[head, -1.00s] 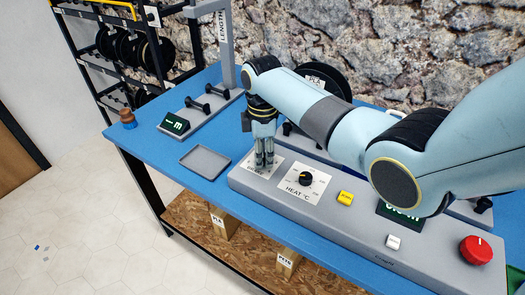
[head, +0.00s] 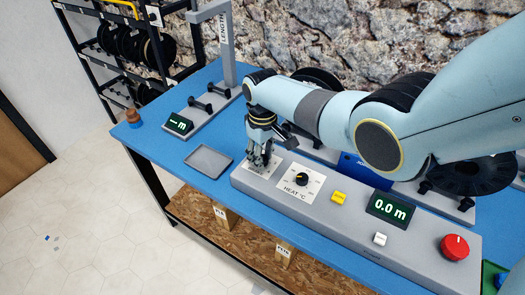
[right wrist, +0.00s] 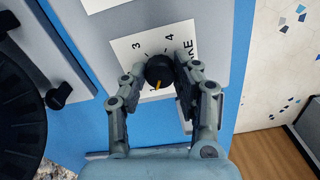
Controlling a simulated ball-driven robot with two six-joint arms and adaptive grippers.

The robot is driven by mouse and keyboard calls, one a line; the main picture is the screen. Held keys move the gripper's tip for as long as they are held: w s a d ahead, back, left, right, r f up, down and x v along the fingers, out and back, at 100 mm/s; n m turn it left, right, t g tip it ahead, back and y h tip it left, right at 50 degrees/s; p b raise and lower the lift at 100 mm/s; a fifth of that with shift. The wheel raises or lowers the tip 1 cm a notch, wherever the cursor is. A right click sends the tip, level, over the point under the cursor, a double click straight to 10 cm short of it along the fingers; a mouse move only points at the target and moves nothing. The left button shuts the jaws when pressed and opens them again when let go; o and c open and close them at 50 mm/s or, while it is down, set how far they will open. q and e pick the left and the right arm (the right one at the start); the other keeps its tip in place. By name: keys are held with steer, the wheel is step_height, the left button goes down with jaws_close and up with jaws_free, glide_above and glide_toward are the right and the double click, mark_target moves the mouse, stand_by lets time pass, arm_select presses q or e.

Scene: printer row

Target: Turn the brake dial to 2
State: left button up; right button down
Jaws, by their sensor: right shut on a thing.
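The brake dial is a black knob (right wrist: 158,70) with an orange pointer on a white label plate in the right wrist view. The pointer faces the lower part of that picture; the number it points at is partly hidden, so I cannot tell its setting. The numbers 3 and 4 show on the side away from the pointer. My right gripper (right wrist: 161,74) is shut on the brake dial, one finger on each side. In the head view my right gripper (head: 259,160) covers the dial at the left end of the grey console (head: 345,220). My left gripper is not in view.
The heat dial (head: 302,179) stands close to the right of the gripper. A grey tray (head: 208,161) lies to the left on the blue table.

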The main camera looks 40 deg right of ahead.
steer(key=m+p, duration=0.1)
steer(key=m, duration=0.5)
steer(key=shift+p, duration=0.35)
steer(key=m+p, duration=0.1)
steer(key=m, duration=0.5)
steer(key=shift+m, duration=0.3)
steer(key=c, duration=1)
jaws_free()
step_height(320, 180, up, 12)
steer(key=shift+f, duration=0.1)
